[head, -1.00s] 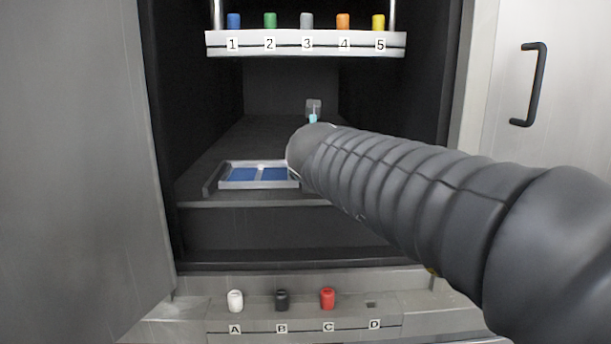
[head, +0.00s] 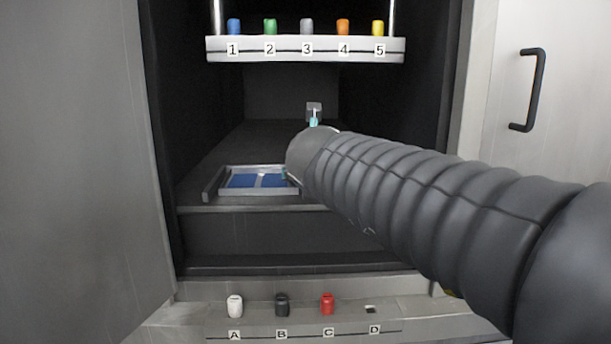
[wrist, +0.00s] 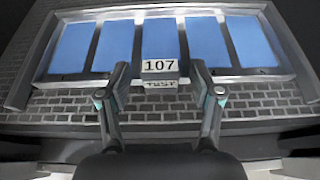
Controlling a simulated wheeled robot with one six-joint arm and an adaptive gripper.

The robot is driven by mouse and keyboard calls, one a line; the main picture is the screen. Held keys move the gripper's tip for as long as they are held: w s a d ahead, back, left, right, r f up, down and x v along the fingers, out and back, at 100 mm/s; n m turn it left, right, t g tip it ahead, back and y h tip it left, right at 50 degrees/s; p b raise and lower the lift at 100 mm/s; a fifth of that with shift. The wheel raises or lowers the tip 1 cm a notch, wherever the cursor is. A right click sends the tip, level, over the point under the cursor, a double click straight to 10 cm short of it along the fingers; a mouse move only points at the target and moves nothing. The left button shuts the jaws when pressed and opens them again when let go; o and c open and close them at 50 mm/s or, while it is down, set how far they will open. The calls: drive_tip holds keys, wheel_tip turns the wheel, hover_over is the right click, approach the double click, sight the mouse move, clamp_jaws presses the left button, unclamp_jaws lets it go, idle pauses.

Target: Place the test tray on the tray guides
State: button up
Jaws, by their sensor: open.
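The test tray (head: 258,193) is a silver frame with blue compartments. It lies inside the dark chamber, on its floor near the front edge, its right part hidden behind my arm in the head view. In the wrist view the tray (wrist: 160,77) fills the upper picture, with a front tab (wrist: 160,68) marked 107 TEST. My gripper (wrist: 159,75) is open, one finger on each side of the tab, with gaps to both. Dark rails, seemingly the tray guides, flank the tray at left (head: 211,183) and right (wrist: 284,40). I cannot tell how the tray sits against them.
Above hangs a white shelf (head: 305,57) with coloured pegs numbered 1 to 5. Below the chamber is a ledge (head: 350,325) with white, black and red pegs at A, B and C; D has no peg. Open door panels (head: 75,170) stand at the left and right.

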drive_tip(key=v, duration=1)
drive_tip(key=shift+s+d, duration=0.1)
drive_tip(key=shift+s, duration=0.05)
wheel_tip(320, 180, up, 4)
drive_tip(key=d+n+t+y, duration=0.1)
drive_tip(key=d+n+t, duration=0.1)
drive_tip(key=n+t, duration=0.35)
drive_tip(key=s+a+f+n+g+y, duration=0.1)
drive_tip(key=s+f+n+g+y, duration=0.2)
drive_tip(key=f+n, duration=0.7)
drive_tip(key=s+f+n+g+y, duration=0.2)
drive_tip(key=s+f+n+g, duration=0.3)
drive_tip(key=n, duration=0.9)
drive_tip(key=s+d+f+n+g+h, duration=0.2)
drive_tip(key=s+d+f, duration=0.3)
drive_tip(key=f, duration=0.3)
drive_tip(key=s+d+f+n+g+h, duration=0.3)
drive_tip(key=s+d+f, duration=0.3)
drive_tip(key=f, duration=0.3)
drive_tip(key=shift+n+h, duration=0.5)
drive_tip(key=shift+n, duration=0.25)
